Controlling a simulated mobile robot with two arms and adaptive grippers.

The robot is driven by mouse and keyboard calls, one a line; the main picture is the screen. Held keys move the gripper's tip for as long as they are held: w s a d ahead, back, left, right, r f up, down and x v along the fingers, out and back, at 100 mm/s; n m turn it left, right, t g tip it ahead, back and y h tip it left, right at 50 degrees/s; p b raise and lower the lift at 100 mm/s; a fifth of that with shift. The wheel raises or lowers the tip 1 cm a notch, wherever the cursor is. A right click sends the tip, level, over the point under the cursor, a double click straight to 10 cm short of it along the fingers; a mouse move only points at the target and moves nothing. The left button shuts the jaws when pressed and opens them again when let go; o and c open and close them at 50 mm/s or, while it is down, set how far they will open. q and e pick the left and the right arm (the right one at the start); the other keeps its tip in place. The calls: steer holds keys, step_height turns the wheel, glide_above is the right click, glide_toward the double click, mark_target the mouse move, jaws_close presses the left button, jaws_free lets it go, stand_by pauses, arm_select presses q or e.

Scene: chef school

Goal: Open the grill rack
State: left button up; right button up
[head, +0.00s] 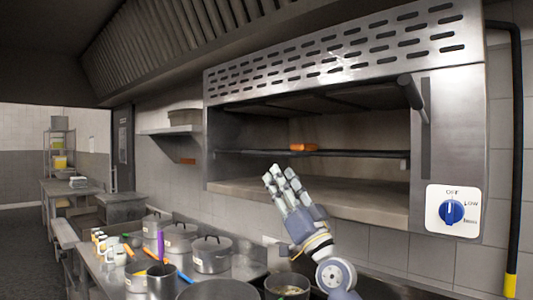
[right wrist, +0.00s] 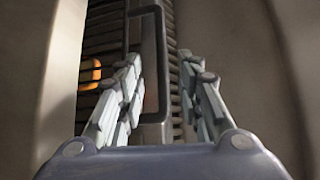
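The grill rack (head: 350,154) is a thin dark rack running across the open front of the steel wall grill (head: 455,110). An orange piece (head: 303,147) lies on it. My right gripper (head: 280,173) is in front of and below the rack, fingers pointing up toward it. In the right wrist view the fingers (right wrist: 160,65) are apart and empty. The rack's bars and its grey front edge with a loop-shaped handle (right wrist: 128,20) show beyond and between them; I see no clear contact. The orange piece also shows there (right wrist: 90,73). My left gripper is out of view.
A dark lever handle (head: 411,92) and a blue knob (head: 452,211) are on the grill's right side. Lidded pots (head: 211,255) and a dark cup with utensils (head: 162,282) stand on the counter below. The grill's lower ledge (head: 330,198) is bare.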

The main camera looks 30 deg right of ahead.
mark_target(266, 154)
steer(key=p+x, duration=0.1)
steer(key=x, duration=0.7)
steer(key=shift+w+r, duration=0.15)
steer(key=shift+w, duration=0.1)
steer(key=shift+w+r, duration=0.1)
steer(key=shift+r, duration=0.1)
steer(key=shift+a, duration=0.1)
steer(key=shift+w, duration=0.1)
steer(key=shift+c, duration=0.3)
steer(key=c, duration=0.5)
jaws_close()
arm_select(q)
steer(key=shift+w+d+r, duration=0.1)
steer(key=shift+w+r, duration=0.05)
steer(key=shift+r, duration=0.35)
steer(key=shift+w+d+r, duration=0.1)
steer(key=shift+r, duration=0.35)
